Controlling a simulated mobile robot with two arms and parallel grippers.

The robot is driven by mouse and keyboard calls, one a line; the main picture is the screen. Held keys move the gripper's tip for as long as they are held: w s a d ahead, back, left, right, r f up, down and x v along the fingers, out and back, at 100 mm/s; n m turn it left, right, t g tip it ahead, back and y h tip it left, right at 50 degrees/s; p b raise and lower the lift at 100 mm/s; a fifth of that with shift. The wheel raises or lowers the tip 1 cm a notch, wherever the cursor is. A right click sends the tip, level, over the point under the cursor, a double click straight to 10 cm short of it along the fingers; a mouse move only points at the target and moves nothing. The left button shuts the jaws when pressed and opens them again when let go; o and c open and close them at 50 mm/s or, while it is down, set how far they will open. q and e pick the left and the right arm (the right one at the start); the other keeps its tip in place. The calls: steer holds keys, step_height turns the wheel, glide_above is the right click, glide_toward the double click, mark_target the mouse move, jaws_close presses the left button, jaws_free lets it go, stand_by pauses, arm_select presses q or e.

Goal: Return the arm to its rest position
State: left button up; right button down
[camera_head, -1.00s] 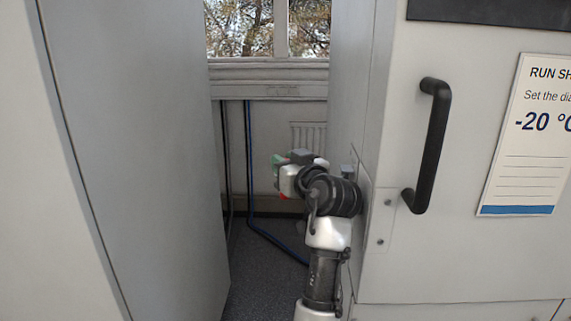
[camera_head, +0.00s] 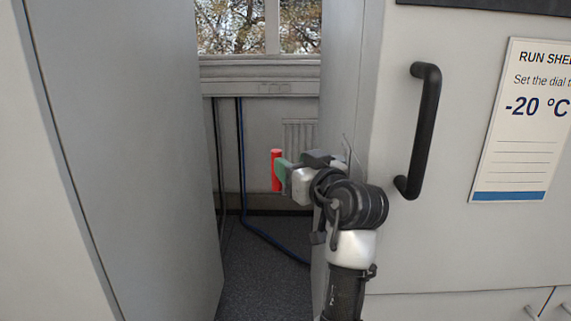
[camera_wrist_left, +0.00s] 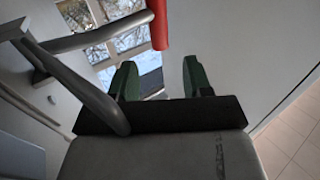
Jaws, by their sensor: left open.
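My left arm (camera_head: 350,240) reaches up from the bottom in the head view, in front of the gap beside the right cabinet. My right gripper is not in view.
A grey cabinet with a black handle (camera_head: 420,130) and a run sheet (camera_head: 520,120) reading -20 °C stands right. A tall grey panel (camera_head: 130,150) stands left. Between them is a narrow gap with a blue cable (camera_head: 243,170), dark floor (camera_head: 262,280) and a window (camera_head: 230,27).

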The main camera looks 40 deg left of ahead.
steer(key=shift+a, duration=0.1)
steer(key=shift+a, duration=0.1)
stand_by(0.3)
